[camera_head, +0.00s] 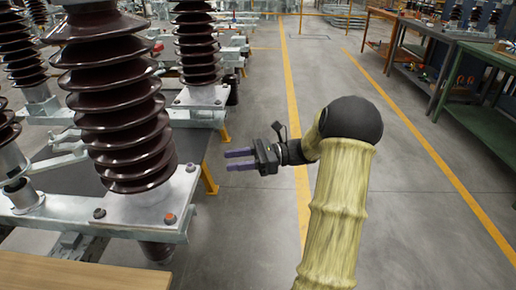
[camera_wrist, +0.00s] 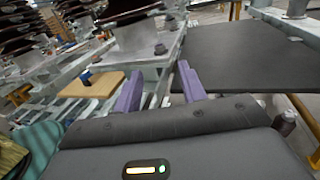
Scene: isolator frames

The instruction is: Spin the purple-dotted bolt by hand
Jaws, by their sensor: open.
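My gripper (camera_head: 228,160) is open and empty, with its purple fingers pointing left over the aisle, to the right of the nearest insulator's base plate. In the wrist view my gripper (camera_wrist: 160,72) shows its two fingers apart with nothing between them. The metal base plate (camera_head: 125,208) bears several bolts. One bolt (camera_head: 170,218) at its front right corner has an orange-red dot. I cannot make out a purple dot on any bolt.
A brown ribbed insulator (camera_head: 115,100) rises from the plate, with a second insulator (camera_head: 198,45) behind it. A wooden board (camera_head: 70,272) lies at the front left. A green workbench (camera_head: 480,90) stands at the right. The grey floor (camera_head: 250,235) between is clear.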

